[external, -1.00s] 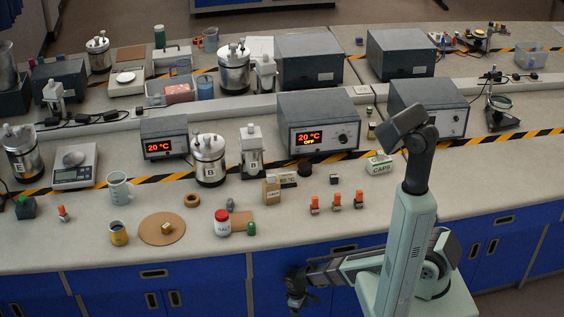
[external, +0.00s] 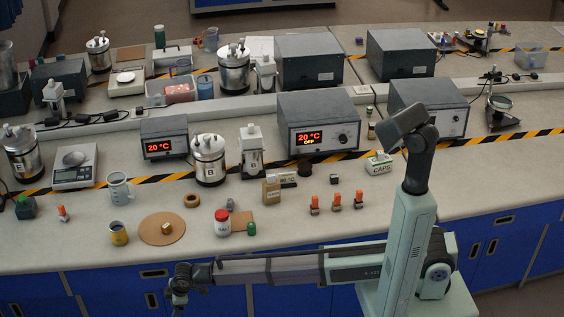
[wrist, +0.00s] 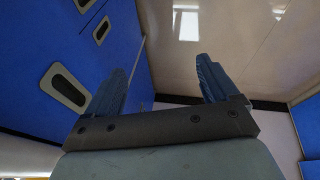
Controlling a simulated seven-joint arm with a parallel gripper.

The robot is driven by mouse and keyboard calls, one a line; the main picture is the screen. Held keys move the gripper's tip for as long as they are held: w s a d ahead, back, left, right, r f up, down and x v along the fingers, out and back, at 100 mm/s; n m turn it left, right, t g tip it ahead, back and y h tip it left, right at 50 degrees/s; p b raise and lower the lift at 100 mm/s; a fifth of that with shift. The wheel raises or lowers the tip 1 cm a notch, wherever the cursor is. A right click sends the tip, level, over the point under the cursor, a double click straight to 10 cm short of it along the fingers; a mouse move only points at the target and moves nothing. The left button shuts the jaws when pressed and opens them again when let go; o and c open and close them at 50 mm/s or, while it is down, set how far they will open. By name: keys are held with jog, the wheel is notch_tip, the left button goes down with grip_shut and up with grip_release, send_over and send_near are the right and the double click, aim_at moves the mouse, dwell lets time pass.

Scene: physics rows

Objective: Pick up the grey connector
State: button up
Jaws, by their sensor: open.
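A small grey piece (external: 230,204) stands on the bench behind the white jar with the red lid (external: 222,222). It looks like the grey connector, but it is too small and partly hidden to be sure. My gripper (external: 179,298) is in front of the bench, below the edge of its top, beside the blue cabinet fronts. It is well away from the grey piece. In the wrist view my gripper (wrist: 162,75) has its two blue fingers spread, with nothing between them. No connector shows in the wrist view.
A green-capped bottle (external: 251,229) stands right of the jar. A round cork mat (external: 150,236) with a small block lies left of it. Orange-topped pieces (external: 336,202) stand to the right. The front strip of bench top is mostly clear. Blue cabinets (wrist: 62,50) are close to my gripper.

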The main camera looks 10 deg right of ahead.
jog(key=s+a+r+y, duration=0.1)
jog(key=s+a+r, duration=0.1)
jog(key=a+r, duration=0.55)
jog(key=w+d+r, duration=0.2)
jog(key=w+r, duration=0.3)
jog(key=r, duration=0.3)
jog(key=w+d+r+m+g+h, duration=0.15)
jog(key=w+d+r, duration=0.25)
jog(key=w+d, duration=0.65)
jog(key=w+d+r+m+g+h, duration=0.15)
jog(key=w+d+r, duration=0.35)
jog(key=w+d, duration=0.55)
jog(key=w+d+r+m+h, duration=0.15)
jog(key=w+d+r, duration=0.25)
jog(key=w+d, duration=0.65)
send_over(230, 201)
jog(key=f, duration=0.4)
jog(key=w+f, duration=0.1)
jog(key=f, duration=0.2)
jog(key=shift+d, duration=0.15)
jog(key=shift+s+a+f, duration=0.1)
jog(key=shift+s+f, duration=0.1)
jog(key=shift+f, duration=1.45)
jog(key=shift+s+a+f, duration=0.1)
jog(key=shift+s+f, duration=0.05)
jog(key=shift+f, duration=1.45)
jog(key=c, duration=1.1)
jog(key=shift+r, duration=0.15)
jog(key=shift+c, duration=0.2)
